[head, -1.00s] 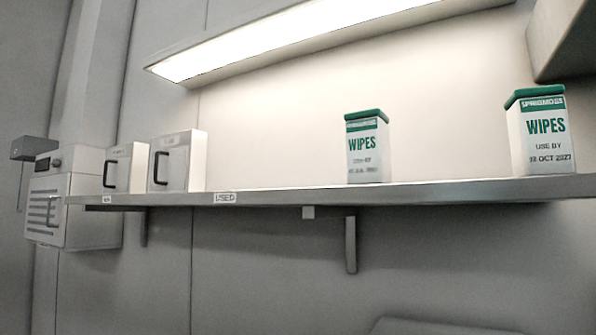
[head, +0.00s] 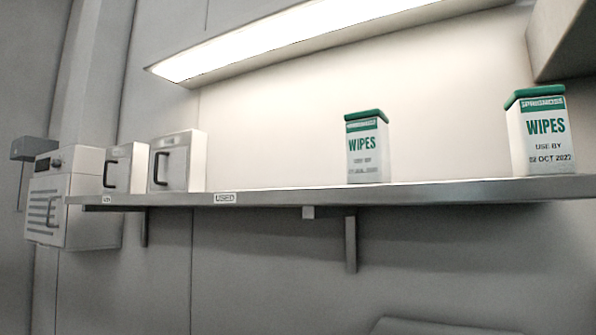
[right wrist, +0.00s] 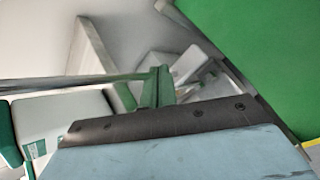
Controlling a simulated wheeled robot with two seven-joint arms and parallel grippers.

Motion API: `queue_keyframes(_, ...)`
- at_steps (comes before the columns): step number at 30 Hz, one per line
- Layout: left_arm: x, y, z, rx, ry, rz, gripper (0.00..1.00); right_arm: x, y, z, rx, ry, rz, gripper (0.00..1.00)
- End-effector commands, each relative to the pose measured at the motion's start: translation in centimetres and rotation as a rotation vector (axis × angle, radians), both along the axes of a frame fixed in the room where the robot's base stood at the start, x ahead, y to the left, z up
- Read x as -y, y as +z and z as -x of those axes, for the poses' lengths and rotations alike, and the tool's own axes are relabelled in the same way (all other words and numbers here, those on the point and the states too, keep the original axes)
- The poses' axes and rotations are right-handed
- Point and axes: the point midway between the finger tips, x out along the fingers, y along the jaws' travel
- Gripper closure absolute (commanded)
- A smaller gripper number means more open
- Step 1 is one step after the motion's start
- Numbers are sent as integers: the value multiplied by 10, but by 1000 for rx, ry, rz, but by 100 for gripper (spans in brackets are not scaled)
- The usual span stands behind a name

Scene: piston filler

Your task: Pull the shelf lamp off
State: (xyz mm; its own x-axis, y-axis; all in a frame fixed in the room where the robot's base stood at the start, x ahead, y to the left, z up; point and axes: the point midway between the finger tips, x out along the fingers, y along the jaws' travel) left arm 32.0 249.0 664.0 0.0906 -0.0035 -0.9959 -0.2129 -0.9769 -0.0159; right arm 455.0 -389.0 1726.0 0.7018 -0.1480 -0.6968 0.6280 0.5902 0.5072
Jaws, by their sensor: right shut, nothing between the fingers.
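The shelf lamp (head: 300,38) is a long bar mounted above the shelf in the head view, and it is lit. My left gripper is not in view.
The shelf (head: 420,190) holds two white wipes tubs with green lids (head: 367,150) (head: 541,135) and two pale handled boxes (head: 180,162) (head: 125,168). A vented machine (head: 62,205) stands at left. A large green surface (right wrist: 265,50) fills the wrist view's upper right.

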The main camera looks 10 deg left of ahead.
Motion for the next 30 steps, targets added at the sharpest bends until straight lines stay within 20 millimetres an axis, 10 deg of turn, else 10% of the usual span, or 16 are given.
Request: queue_keyframes(30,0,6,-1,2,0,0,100,0,-9,0,0,0,0,100)
